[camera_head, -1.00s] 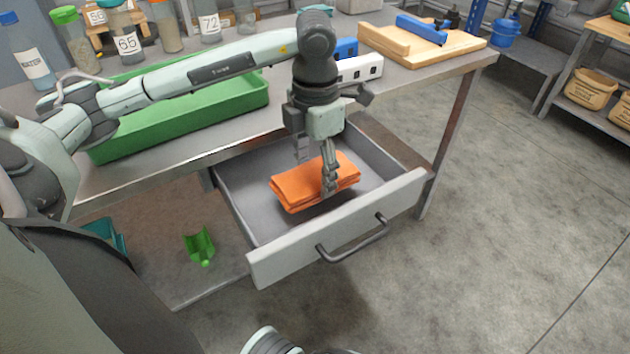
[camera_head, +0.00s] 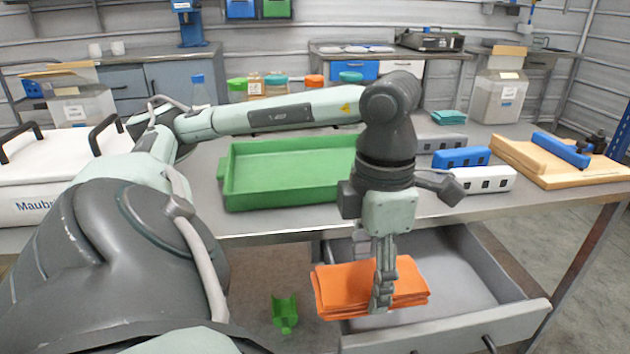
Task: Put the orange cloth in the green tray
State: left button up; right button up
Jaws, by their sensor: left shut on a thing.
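The folded orange cloth (camera_head: 345,286) is in my left gripper (camera_head: 382,290), whose fingers are shut on it. The cloth hangs level over the open grey drawer (camera_head: 460,268) and hides part of its left wall. It appears raised off the drawer floor, by how much I cannot tell. The green tray (camera_head: 290,173) lies empty on the bench top, behind and to the left of the gripper. My left wrist covers the tray's right end. My right gripper is not in view.
Blue (camera_head: 461,157) and white (camera_head: 484,179) slotted blocks stand right of the wrist, with a wooden board (camera_head: 560,165) beyond. Jars and a water bottle (camera_head: 199,90) stand behind the tray. A white cooler box (camera_head: 50,180) is at the left. A green scoop (camera_head: 285,313) lies below.

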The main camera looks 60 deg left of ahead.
aim_at(274, 176)
jog(key=k+l, duration=0.7)
jog(key=l, duration=0.2)
